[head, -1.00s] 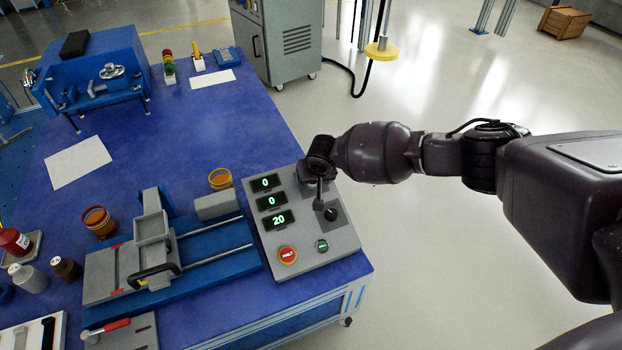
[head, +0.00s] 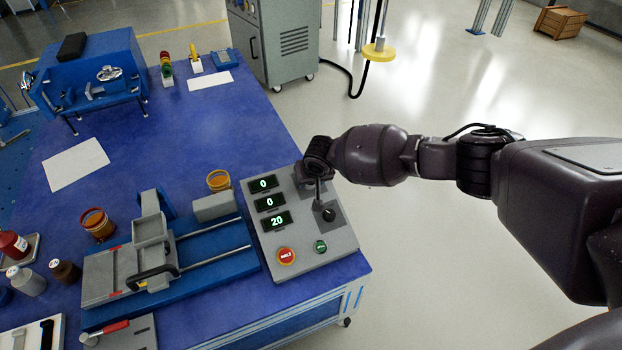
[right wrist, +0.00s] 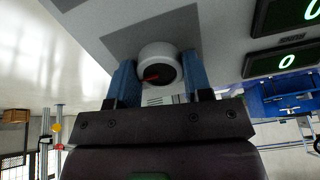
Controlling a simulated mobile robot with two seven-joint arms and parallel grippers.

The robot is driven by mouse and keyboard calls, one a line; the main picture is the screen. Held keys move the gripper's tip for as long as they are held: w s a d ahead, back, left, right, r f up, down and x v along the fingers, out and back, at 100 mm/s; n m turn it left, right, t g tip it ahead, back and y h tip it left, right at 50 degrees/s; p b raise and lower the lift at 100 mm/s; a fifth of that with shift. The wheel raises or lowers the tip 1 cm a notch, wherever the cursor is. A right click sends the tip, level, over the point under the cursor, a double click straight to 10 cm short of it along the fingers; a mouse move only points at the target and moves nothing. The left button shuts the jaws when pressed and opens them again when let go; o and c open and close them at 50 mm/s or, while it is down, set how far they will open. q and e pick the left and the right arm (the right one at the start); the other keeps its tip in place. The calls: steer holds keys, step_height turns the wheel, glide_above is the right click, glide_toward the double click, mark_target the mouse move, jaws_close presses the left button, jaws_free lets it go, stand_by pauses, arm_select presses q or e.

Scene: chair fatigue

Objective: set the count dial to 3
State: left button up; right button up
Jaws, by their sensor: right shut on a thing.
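The control panel (head: 292,251) is a grey sloped box at the table's right corner. Its three lit displays read 0 (head: 263,184), 0 (head: 269,203) and 20 (head: 277,221) from top to bottom. My right gripper (head: 317,182) is at the panel's upper right. In the right wrist view its blue fingers (right wrist: 158,82) are shut on a round pale dial (right wrist: 155,52) with a dark face and a red pointer mark, on a dark square plate. In the head view my gripper hides this dial. I cannot read its label. My left gripper is not in view.
A black knob (head: 329,214) sits on the panel just below my gripper. A red button (head: 286,256) and a green button (head: 320,246) are near its front edge. A blue sliding fixture (head: 215,270) stands close on the left.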

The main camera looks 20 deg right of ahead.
steer(key=shift+n+p, duration=0.35)
steer(key=shift+n, duration=1.75)
steer(key=n, duration=0.6)
steer(key=shift+s+f, duration=0.1)
steer(key=shift+f, duration=0.1)
steer(key=n, duration=0.5)
steer(key=n+b, duration=0.1)
steer(key=n, duration=0.4)
steer(key=shift+d+n, duration=0.1)
steer(key=shift+n, duration=0.3)
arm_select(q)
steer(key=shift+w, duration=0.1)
arm_select(e)
steer(key=shift+r+n, duration=0.1)
steer(key=shift+n, duration=1)
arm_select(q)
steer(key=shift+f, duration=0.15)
